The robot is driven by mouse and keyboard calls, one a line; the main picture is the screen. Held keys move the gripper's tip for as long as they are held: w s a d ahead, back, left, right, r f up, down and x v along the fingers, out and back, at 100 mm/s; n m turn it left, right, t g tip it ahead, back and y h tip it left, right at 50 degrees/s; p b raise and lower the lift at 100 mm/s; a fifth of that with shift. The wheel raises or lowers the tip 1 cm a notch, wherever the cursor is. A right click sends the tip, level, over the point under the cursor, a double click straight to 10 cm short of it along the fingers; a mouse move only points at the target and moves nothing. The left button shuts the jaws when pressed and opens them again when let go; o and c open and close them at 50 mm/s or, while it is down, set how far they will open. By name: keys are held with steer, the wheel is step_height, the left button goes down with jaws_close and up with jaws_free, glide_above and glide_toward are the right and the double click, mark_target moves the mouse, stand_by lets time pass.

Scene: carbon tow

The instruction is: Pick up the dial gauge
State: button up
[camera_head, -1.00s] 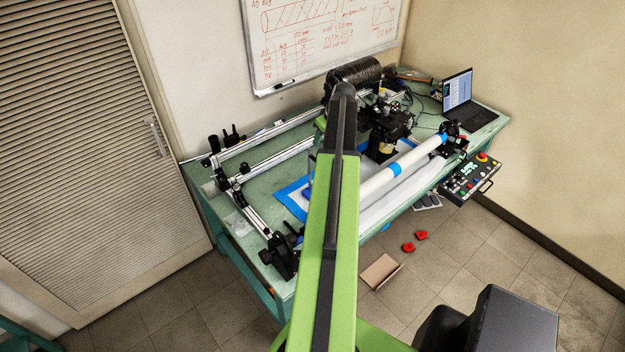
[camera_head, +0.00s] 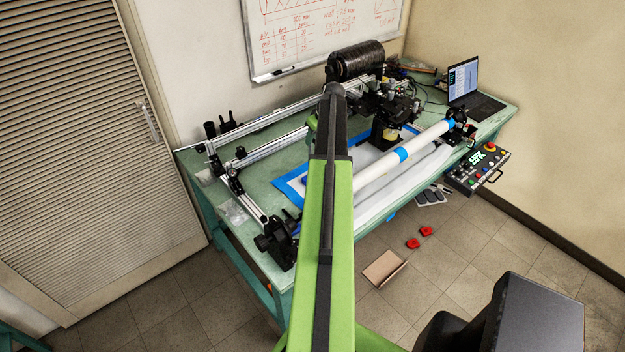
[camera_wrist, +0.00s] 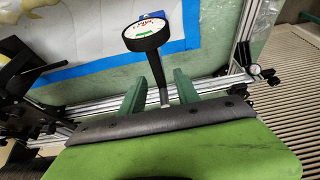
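The dial gauge (camera_wrist: 145,37) shows in the wrist view, with a round black case, a white face with a green mark and a dark stem running down the picture. My gripper (camera_wrist: 161,74) has its two green fingers apart, one on each side of the stem. A gap shows between the stem and each finger, so the gripper is open around it. Whether the gauge rests on the table or stands above it I cannot tell. In the head view my arm hides the gripper and the gauge.
The green table (camera_head: 258,178) carries a winding machine with metal rails (camera_head: 262,122), a white tube (camera_head: 385,165) and a black spool (camera_head: 355,59). A blue-taped sheet (camera_head: 289,187) lies between. A laptop (camera_head: 466,90) stands at the back right. A control box (camera_head: 478,168) sits at the right edge.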

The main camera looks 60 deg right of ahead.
steer(key=b+x, duration=0.4)
steer(key=shift+w+f, duration=0.3)
steer(key=shift+w, duration=0.05)
jaws_close()
stand_by(1.0)
